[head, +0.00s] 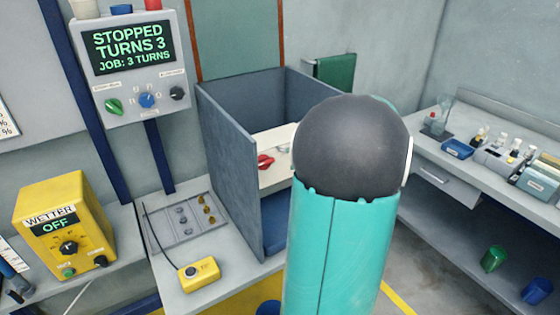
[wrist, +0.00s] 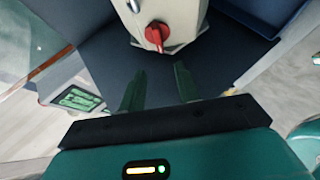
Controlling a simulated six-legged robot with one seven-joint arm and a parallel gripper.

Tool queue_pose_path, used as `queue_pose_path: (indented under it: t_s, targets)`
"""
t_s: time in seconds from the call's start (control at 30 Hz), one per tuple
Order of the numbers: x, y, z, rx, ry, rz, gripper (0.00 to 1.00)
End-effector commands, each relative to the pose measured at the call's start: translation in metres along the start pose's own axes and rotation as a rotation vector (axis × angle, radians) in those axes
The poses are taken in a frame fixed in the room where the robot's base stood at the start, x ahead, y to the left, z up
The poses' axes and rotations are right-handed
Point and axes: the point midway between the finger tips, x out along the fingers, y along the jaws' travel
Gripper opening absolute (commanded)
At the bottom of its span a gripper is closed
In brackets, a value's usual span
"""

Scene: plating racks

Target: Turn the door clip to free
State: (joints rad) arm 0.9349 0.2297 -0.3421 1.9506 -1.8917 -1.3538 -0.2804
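The door clip looks to be the red lever (wrist: 156,35) on a round mount on a pale housing (wrist: 180,12) at the top of the wrist view. Its handle points down toward my gripper. In the head view a red lever (head: 265,161) shows on the white part inside the blue-grey enclosure. My gripper (wrist: 159,85) is open, with two dark green fingers apart and nothing between them. The fingertips are below the lever in the picture and do not appear to touch it. In the head view my arm hides the gripper and part of the enclosure.
The enclosure's tall left wall (head: 228,165) borders the lever's space. A control box (head: 135,60) reads STOPPED, TURNS 3. A yellow wetter box (head: 65,225) reads OFF. A yellow pendant (head: 199,275) lies on the left bench. A bench (head: 430,150) with bottles stands right.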

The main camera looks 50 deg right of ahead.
Motion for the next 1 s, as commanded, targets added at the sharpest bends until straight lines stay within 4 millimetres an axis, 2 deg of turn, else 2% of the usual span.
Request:
queue_pose_path:
  t_s: [0.1, 0.3, 1.0]
  targets:
    - [-0.02, 0.0, 0.001, 0.001, -0.002, 0.001, 0.33]
    - [-0.033, 0.0, 0.0, 0.0, 0.001, 0.0, 0.33]
    - [-0.033, 0.0, 0.0, 0.0, 0.0, 0.0, 0.33]
